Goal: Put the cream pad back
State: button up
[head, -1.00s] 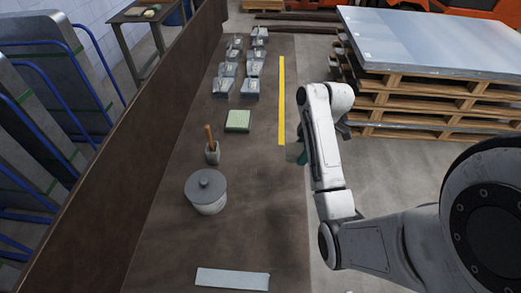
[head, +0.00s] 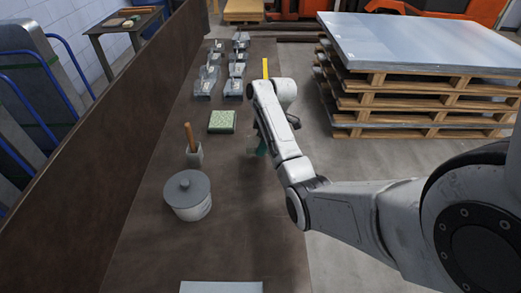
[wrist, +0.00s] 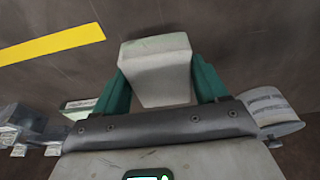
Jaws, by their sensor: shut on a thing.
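The cream pad (wrist: 157,62), a pale grey-cream block, is in my gripper in the wrist view. The teal fingers of my gripper (wrist: 158,88) are shut on its two sides. It is held over the dark brown bench; its exact height cannot be told. In the head view my gripper (head: 262,144) is over the right part of the bench, right of a green-topped pad (head: 222,121), and my arm largely hides the held pad.
On the bench (head: 150,232) stand a lidded grey pot (head: 187,195), a small holder with a wooden handle (head: 194,150) and several metal pieces (head: 233,88). A yellow strip (wrist: 50,43) lies on the bench. A side table (head: 112,25) holds small items. Pallets (head: 400,105) stand right.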

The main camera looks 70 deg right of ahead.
jog(key=shift+w+f, duration=0.15)
jog(key=shift+f, duration=0.05)
jog(key=shift+d+f, duration=0.1)
jog(key=shift+f, duration=1.55)
jog(key=o, duration=1.1)
jog(key=shift+f, duration=0.1)
jog(key=p+v, duration=0.1)
jog(key=v, duration=1.1)
jog(key=shift+w, duration=0.15)
